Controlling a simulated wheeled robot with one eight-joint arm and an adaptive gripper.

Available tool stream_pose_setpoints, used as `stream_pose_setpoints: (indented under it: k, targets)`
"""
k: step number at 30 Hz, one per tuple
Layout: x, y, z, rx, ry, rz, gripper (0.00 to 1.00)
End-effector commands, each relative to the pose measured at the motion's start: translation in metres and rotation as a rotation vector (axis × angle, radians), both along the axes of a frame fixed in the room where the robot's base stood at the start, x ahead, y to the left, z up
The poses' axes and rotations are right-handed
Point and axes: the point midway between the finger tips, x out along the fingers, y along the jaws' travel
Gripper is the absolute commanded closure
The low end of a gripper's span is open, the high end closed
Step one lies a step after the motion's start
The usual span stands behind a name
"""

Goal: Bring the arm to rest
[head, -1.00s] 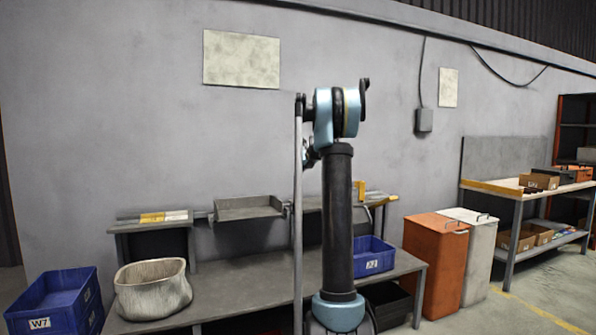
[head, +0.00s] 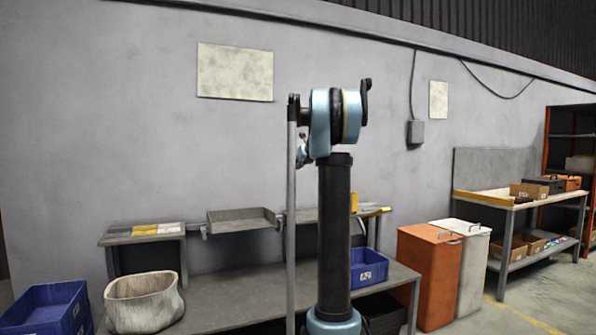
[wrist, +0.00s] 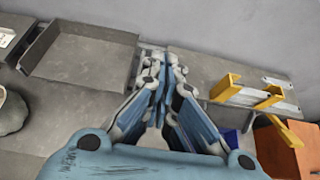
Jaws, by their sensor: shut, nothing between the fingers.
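My gripper (wrist: 163,82) shows in the wrist view with its blue and grey fingers drawn together at the tips and nothing between them. It hangs over the grey workbench, apart from everything below it. In the head view my arm stands folded upright in front of the bench, and the gripper itself is mostly hidden behind the arm.
Another blue bin (head: 48,308) stands at left. An orange bin (head: 429,275) and a white bin (head: 472,265) stand right.

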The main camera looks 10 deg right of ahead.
Motion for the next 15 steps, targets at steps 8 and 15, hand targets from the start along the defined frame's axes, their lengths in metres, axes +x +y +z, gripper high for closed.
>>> stream_pose_setpoints:
  k: [8,15]
  targets:
    - [-0.003,0.002,-0.001,-0.012,0.002,0.008,1.00]
    - [-0.059,0.032,-0.018,-0.229,0.026,0.171,1.00]
